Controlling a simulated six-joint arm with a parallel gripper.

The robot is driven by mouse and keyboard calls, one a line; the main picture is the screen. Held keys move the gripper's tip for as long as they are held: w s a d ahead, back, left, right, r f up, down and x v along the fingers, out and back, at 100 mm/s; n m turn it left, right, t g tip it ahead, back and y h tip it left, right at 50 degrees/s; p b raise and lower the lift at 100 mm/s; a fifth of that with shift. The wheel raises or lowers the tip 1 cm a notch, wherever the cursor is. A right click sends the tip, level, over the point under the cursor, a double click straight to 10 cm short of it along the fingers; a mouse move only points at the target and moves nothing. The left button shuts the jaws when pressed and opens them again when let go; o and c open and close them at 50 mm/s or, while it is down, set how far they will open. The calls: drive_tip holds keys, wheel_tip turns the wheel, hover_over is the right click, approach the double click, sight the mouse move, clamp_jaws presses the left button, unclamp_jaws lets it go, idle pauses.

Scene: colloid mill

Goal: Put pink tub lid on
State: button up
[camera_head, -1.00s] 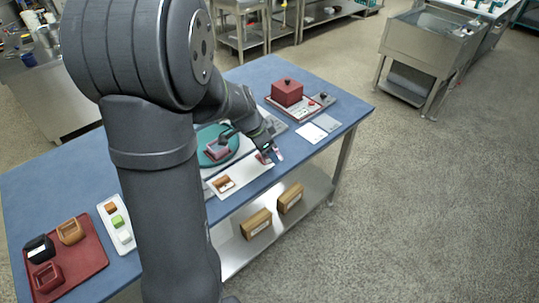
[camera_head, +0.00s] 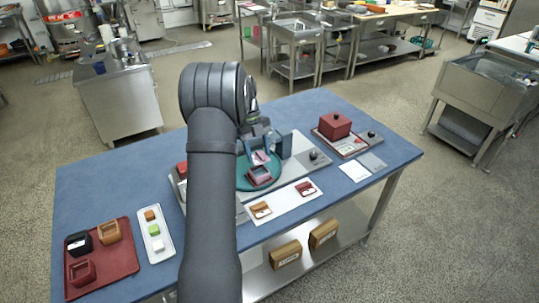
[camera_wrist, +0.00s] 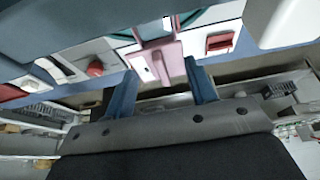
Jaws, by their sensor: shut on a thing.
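The pink tub (camera_head: 259,176) sits on a round green plate (camera_head: 243,184) near the middle of the blue table. My gripper (camera_head: 264,152) is just above and behind it, with its fingers (camera_wrist: 161,85) spread around the pink lid. The pink lid (camera_head: 261,158) is held between them, tilted, and appears apart from the tub. It also shows in the wrist view (camera_wrist: 158,65), with a dark slot on its face. A brown lid (camera_head: 260,209) and a red lid (camera_head: 306,188) lie on a white mat (camera_head: 283,203) in front. The tub's opening is partly hidden.
A grey unit with a black knob (camera_head: 316,155) stands right of the plate. A dark red box (camera_head: 335,125) is at the back right. A dark red tray (camera_head: 117,262) with several tubs and a white tray (camera_head: 157,255) with coloured blocks are at left. My arm hides the middle.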

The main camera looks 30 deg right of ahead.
sight(257, 156)
drive_tip(key=shift+f, duration=2.2)
drive_tip(key=shift+f, duration=0.15)
idle(0.5)
drive_tip(key=o, duration=1.5)
drive_tip(key=shift+r, duration=3.5)
drive_tip(key=shift+f, duration=0.1)
drive_tip(key=shift+f, duration=3.1)
